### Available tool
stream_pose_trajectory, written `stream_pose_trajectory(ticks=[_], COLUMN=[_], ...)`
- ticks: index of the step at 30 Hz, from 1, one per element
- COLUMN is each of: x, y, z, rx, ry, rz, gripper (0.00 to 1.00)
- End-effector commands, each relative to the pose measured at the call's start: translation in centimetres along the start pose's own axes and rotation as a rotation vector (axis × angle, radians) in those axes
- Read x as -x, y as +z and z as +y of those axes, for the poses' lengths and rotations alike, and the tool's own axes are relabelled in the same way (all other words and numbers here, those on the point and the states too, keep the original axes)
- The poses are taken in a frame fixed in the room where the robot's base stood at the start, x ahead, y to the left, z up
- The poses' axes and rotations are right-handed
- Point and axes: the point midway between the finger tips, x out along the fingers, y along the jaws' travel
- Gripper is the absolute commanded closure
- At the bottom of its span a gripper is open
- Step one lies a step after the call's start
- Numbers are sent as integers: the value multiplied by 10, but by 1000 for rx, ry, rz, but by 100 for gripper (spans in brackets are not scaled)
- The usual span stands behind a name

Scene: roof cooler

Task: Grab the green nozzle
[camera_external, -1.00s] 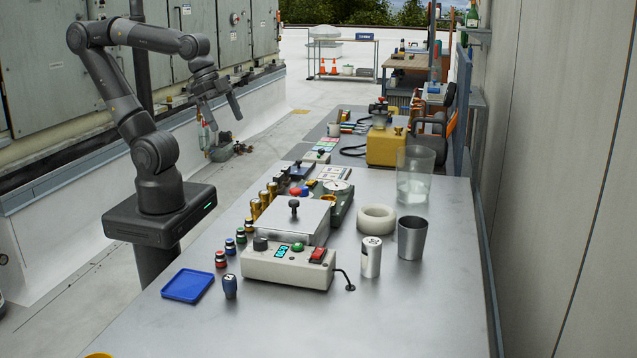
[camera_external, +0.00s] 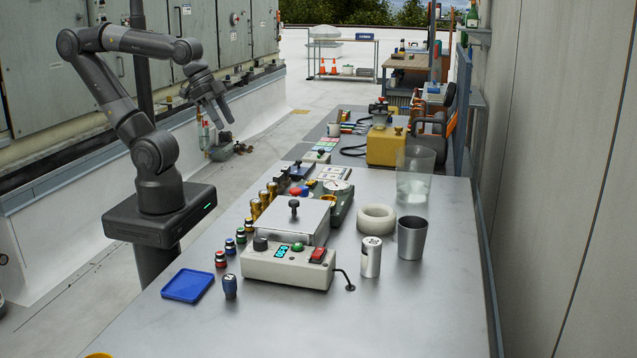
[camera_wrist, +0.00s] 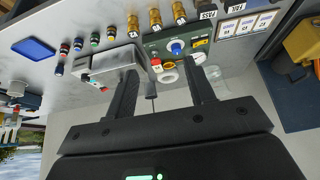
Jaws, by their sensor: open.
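The green nozzle (camera_wrist: 95,39) is a small upright piece with a dark part, in a short row on the metal table in the wrist view. In the external view it (camera_external: 241,236) is small, between the blue nozzle (camera_external: 230,246) and the yellow-and-black one (camera_external: 249,226). A red nozzle (camera_external: 221,260) ends the row. My gripper (camera_external: 224,120) is raised beyond the table's left edge, fingers apart and empty. In the wrist view my gripper (camera_wrist: 161,78) has both fingers spread, and the green nozzle is up and left of them, well apart.
A grey control box (camera_external: 288,267) stands right of the nozzles. Gold fittings (camera_external: 264,199) stand in line behind them. A blue tray (camera_external: 188,286) and a dark blue piece (camera_external: 230,287) are nearer. A can (camera_external: 371,257) and metal cup (camera_external: 412,238) stand right.

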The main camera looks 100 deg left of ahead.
Motion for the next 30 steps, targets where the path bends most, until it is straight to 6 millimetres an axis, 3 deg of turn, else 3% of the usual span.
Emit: stream_pose_trajectory(ticks=[5,11,21,30], x=[-1,-14,-67,-127], y=[-1,-18,-59,-70], z=[1,16,79,152], rx=[1,24,103,157], ry=[2,37,73,21], rz=[-3,-64,-259,-413], gripper=[51,51,51,51])
